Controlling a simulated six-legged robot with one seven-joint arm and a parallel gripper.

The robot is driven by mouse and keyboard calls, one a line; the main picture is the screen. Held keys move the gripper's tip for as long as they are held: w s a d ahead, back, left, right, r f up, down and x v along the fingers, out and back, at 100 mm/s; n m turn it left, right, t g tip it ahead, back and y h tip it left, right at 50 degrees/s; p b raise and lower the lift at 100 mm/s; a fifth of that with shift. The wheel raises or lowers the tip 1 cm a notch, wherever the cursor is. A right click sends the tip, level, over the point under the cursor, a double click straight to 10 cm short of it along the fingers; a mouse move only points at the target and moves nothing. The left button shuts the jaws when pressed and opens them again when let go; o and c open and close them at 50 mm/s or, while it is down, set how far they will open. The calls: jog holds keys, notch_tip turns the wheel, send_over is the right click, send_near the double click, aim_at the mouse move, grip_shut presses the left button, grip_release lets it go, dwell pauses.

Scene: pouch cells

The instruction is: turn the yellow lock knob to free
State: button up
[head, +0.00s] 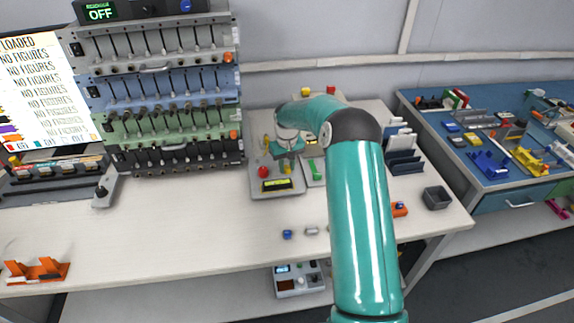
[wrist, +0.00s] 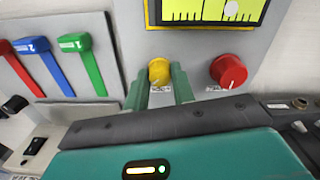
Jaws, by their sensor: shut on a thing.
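The yellow lock knob (wrist: 158,72) sits on a grey panel below a yellow display (wrist: 205,10) in the wrist view. My gripper (wrist: 159,84) has its two green fingers on either side of the knob, shut on it.
A red knob (wrist: 229,71) is close to the right of the fingers. Red, blue (wrist: 37,49) and green (wrist: 76,47) levers stand to the left. In the head view, a rack of cell slots (head: 170,125) rises left of my arm.

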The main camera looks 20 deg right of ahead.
aim_at(287, 167)
jog(key=n, duration=0.4)
jog(key=shift+n, duration=2.1)
jog(key=o, duration=1)
notch_tip(287, 167, up, 14)
